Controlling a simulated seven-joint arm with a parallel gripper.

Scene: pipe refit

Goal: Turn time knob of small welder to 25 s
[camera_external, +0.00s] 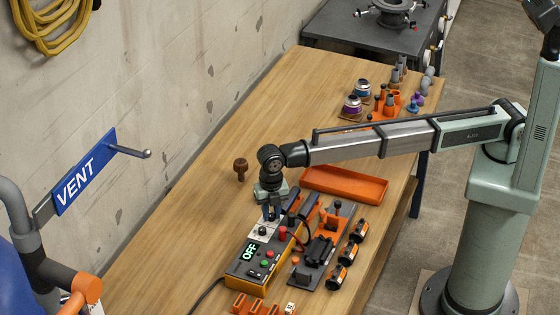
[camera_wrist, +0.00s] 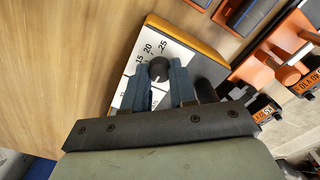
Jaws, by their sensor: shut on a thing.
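The small welder (camera_external: 241,268) is a dark grey and yellow box on the wooden bench, with a green display (camera_external: 250,251) reading OFF. Its white dial plate (camera_wrist: 133,88) shows the printed marks 15, 20 and 25 in the wrist view. The round black time knob (camera_wrist: 158,67) sits on this plate. My gripper (camera_wrist: 161,76) points down at the plate, its blue-grey fingers on either side of the knob and shut on it. In the external view my gripper (camera_external: 270,212) is over the welder's far end. I cannot make out the knob's pointer; the fingers cover part of the scale.
An orange and black fixture (camera_external: 318,250) with dark clamps stands close on the right. An empty orange tray (camera_external: 345,186) lies behind it. A brown knob-like piece (camera_external: 241,167) stands left of my wrist. Small orange parts (camera_external: 256,304) lie in front. The bench left of the welder is clear.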

